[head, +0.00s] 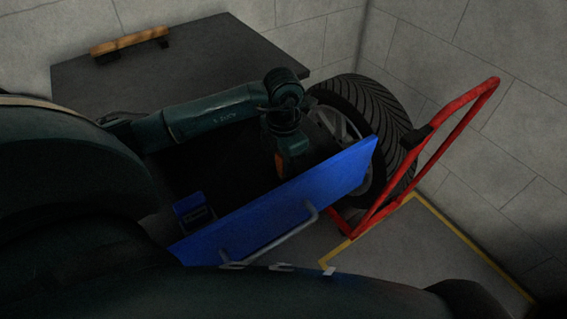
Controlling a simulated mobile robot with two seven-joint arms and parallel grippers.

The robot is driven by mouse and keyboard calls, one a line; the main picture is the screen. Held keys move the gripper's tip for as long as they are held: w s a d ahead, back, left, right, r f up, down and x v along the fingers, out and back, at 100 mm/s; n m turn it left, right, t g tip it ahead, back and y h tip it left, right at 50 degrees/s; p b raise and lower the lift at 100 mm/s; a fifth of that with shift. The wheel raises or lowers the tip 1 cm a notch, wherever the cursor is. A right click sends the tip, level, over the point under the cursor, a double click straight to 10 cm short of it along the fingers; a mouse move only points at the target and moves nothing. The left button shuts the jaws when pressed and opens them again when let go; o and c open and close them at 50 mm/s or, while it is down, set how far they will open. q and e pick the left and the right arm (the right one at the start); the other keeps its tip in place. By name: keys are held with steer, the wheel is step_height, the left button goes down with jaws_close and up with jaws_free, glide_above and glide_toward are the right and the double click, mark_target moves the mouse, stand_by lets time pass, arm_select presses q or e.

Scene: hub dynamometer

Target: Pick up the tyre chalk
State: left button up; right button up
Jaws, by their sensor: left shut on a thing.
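My left arm reaches in from the left over an open blue-fronted drawer (335,176). My left gripper (290,172) points down into the drawer, just behind its front panel, with an orange patch showing near its fingers. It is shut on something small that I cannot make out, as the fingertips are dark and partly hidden. I cannot clearly see the tyre chalk anywhere else. My right gripper is not in view.
A small blue box (194,209) is in the drawer's near left part. A grey worktop (210,60) carries a wooden-backed brush (130,41). A tyre (368,107) and a red tubular frame (455,106) stand to the right. Yellow lines mark the floor.

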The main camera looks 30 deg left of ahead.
arm_select(q)
steer(key=shift+r, duration=0.15)
step_height(320, 180, up, 10)
steer(key=shift+f, duration=0.15)
stand_by(0.7)
